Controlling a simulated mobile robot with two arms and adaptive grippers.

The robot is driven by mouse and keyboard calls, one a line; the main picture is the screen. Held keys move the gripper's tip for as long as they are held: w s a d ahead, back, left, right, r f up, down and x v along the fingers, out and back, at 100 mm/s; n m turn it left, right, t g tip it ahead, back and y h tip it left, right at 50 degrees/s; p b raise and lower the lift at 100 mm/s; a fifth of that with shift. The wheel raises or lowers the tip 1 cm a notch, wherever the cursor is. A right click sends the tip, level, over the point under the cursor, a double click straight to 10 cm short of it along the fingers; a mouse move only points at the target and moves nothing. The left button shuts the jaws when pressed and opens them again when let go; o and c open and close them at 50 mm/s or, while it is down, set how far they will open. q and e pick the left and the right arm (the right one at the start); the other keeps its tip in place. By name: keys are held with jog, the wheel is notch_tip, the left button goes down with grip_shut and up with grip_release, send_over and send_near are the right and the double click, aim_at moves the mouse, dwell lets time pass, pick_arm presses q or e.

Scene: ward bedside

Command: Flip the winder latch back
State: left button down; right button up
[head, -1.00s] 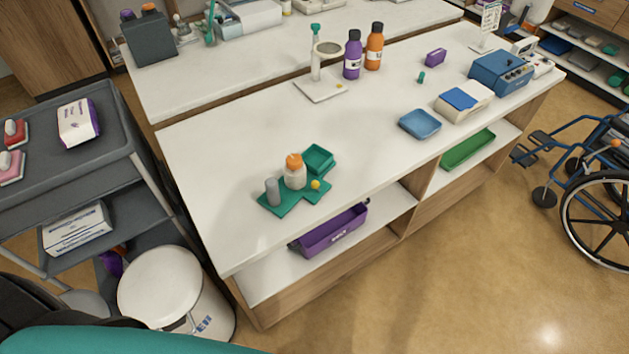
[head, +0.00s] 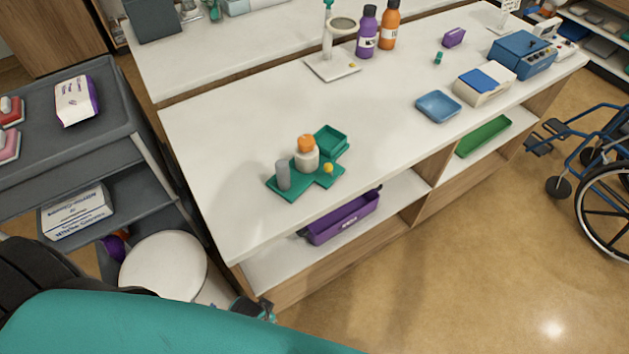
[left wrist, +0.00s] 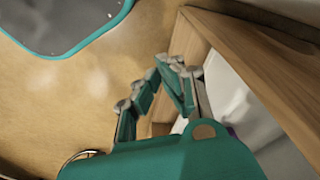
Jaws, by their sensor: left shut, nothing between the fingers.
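On the near counter a teal base (head: 284,188) carries a grey upright cylinder (head: 283,175), a white bottle with an orange cap (head: 307,158), a small yellow knob (head: 328,168) and an open teal tray (head: 331,140). I cannot make out which part is the winder latch. My left gripper (head: 265,309) shows only in part at the bottom of the head view, beyond my teal arm, low in front of the counter's near corner. In the left wrist view its fingers (left wrist: 163,66) are closed together and empty, near the wooden counter edge. My right gripper is not seen.
The counter (head: 215,190) also holds a stand with a ring (head: 341,24), two bottles, a blue dish (head: 438,106) and a blue device (head: 521,57). A purple bin (head: 343,217) sits on the shelf below. A white bin (head: 163,264) and grey cart stand left.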

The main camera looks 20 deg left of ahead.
pick_arm(q)
jog(key=w+d+r+n+t+h+b, duration=0.2)
jog(key=w+d+r+n+t, duration=0.25)
jog(key=r, duration=0.55)
jog(key=w+d+r+n+t+h+b, duration=0.1)
jog(key=w+d+r+t+h, duration=0.25)
jog(key=w+d+r, duration=0.5)
jog(key=w+d+r+n+t+h+b, duration=0.2)
jog(key=w+r+n+t, duration=0.15)
jog(key=r, duration=0.85)
jog(key=a+n+t+y, duration=0.1)
jog(key=a+n+y, duration=0.2)
jog(key=n+y, duration=0.1)
jog(key=a+n+t+y, duration=0.2)
jog(key=a+n+y, duration=0.1)
jog(key=n, duration=0.3)
jog(key=w+a+n+t+y, duration=0.1)
jog(key=a+n+t+y, duration=0.1)
jog(key=n+y, duration=0.3)
jog(key=shift+w+a+f+y, duration=0.1)
jog(key=shift+a+f+y, duration=0.25)
jog(key=shift+a, duration=0.05)
jog(key=shift+w+p, duration=0.1)
jog(key=shift+p, duration=0.2)
